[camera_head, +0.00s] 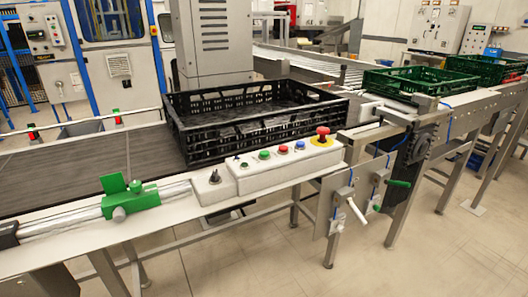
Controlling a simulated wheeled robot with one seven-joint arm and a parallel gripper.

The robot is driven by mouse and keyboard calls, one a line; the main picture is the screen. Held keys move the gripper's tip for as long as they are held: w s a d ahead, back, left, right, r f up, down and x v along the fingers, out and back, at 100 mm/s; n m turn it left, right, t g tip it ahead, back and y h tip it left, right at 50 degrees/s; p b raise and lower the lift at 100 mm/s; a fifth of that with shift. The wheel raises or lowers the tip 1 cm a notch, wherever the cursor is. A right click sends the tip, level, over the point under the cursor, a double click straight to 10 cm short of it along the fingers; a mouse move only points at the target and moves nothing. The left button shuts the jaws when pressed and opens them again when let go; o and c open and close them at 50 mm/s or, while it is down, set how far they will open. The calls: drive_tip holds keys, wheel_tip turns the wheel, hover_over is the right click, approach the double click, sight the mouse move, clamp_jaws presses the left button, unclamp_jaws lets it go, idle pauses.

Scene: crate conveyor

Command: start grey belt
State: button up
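The dark grey belt (85,165) runs across the left and middle of the view. A black crate (190,145) stands on its right part. A light grey control box (262,177) sits on the belt's front rail. It carries a green button (264,154), a red button (283,149), a blue button (300,145) and a small dark button (243,164). A red mushroom button (322,132) on a yellow disc is at its right end. A black rotary knob (214,177) is on a smaller grey box to the left. My gripper is not in view.
A green clamp (127,198) sits on the front rail. Green crates (415,82) stand on the line at the right. The floor in front (320,270) is clear.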

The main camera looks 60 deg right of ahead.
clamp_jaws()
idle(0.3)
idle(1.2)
